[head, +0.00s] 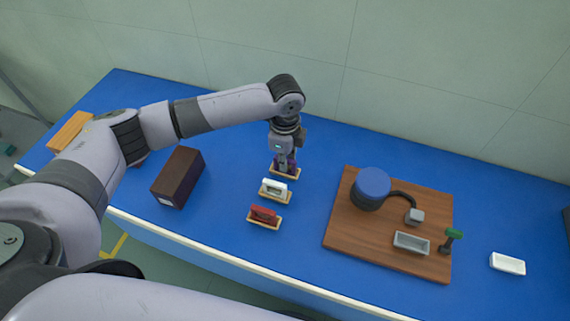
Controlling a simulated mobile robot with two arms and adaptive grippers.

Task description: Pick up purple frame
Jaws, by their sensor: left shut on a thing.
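The purple frame (293,166) is at the far end of a short row on the blue bench, at a tan base (285,176). My left gripper (285,163) reaches down over it from above and is shut on it. The fingers hide most of the frame. I cannot tell whether it is lifted off the base. My right gripper does not show.
A white frame (274,187) and a red frame (264,214) stand on tan bases nearer me. A dark brown box (178,177) is to the left. A wooden board (342,228) with a blue-topped cylinder (371,186) is to the right, and a white dish (508,264) lies beyond it.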

